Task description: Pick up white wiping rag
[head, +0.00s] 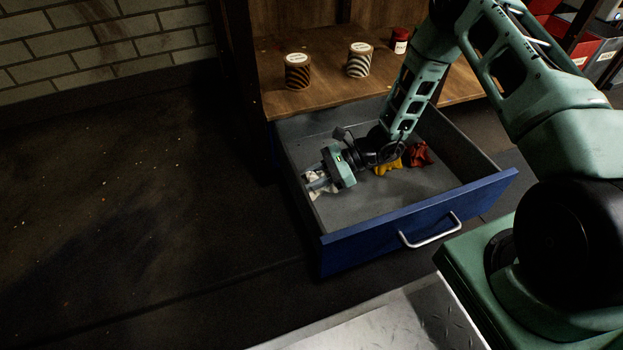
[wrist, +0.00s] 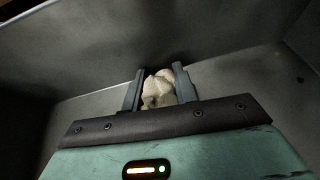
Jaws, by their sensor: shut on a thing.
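The white wiping rag (head: 317,184) is a crumpled, off-white cloth at the left side of the open blue drawer (head: 345,249). It also shows in the wrist view (wrist: 158,88), bunched between the two dark fingers. My gripper (head: 314,180) reaches down into the drawer and is shut on the rag, with a finger on each side of it. The wrist view shows the gripper (wrist: 158,90) close to the drawer's grey walls. Part of the rag is hidden behind my fingers in the head view. I cannot tell whether the rag touches the drawer floor.
A yellow rag (head: 387,167) and a red-orange rag (head: 418,154) lie farther right in the drawer. Above, two striped tins (head: 297,71) (head: 359,60) and a red-lidded jar (head: 399,40) stand on a wooden shelf (head: 325,93). Dark floor to the left is clear.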

